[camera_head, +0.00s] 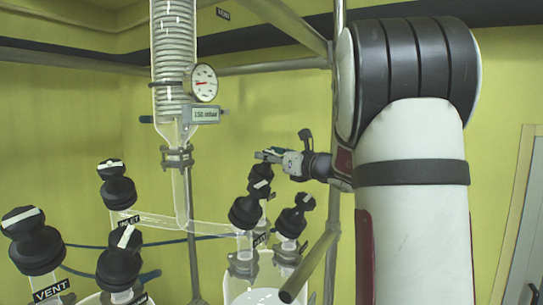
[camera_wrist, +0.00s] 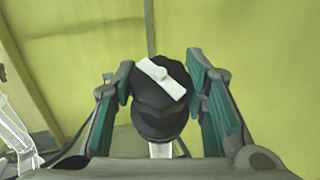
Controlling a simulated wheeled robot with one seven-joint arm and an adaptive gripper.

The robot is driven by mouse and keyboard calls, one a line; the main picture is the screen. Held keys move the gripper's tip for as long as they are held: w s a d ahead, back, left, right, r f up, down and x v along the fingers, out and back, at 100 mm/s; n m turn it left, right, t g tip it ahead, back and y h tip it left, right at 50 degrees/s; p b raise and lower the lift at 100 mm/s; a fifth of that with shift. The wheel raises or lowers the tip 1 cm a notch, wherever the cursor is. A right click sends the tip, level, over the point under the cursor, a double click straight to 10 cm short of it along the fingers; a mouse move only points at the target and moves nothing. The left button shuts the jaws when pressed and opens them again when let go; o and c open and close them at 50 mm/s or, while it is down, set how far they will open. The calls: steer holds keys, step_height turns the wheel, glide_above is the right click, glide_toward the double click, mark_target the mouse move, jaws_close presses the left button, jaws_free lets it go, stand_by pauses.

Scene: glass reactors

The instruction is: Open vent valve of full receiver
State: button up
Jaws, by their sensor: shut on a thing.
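My gripper (camera_head: 270,157) is shut on the black knob of a valve (camera_head: 261,187) at the rear of the right-hand glass vessel. In the wrist view the knob (camera_wrist: 158,112), with a slanted white bar on its top, sits between the two green-padded fingers (camera_wrist: 162,85). The label of this valve cannot be read. Two more black-knobbed valves stand close by, one in front (camera_head: 244,211) and one to the right (camera_head: 291,222). The right-hand vessel (camera_head: 238,285) holds something whitish low in the frame; its lower part is cut off.
A glass coil column (camera_head: 174,50) with a dial gauge (camera_head: 204,83) and a display (camera_head: 201,115) hangs at centre left. Black valves, including one labelled VENT (camera_head: 36,248) and one labelled INLET (camera_head: 118,188), stand at left. Metal frame bars (camera_head: 310,262) run near my arm.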

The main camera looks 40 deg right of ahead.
steer(key=n+g+y, duration=0.1)
steer(key=n+y, duration=0.2)
steer(key=n+g+y, duration=0.1)
steer(key=n+y, duration=0.3)
steer(key=shift+n+y, duration=0.3)
steer(key=shift+n, duration=0.1)
steer(key=o, duration=1.2)
steer(key=v, duration=1.2)
steer(key=shift+r, duration=0.1)
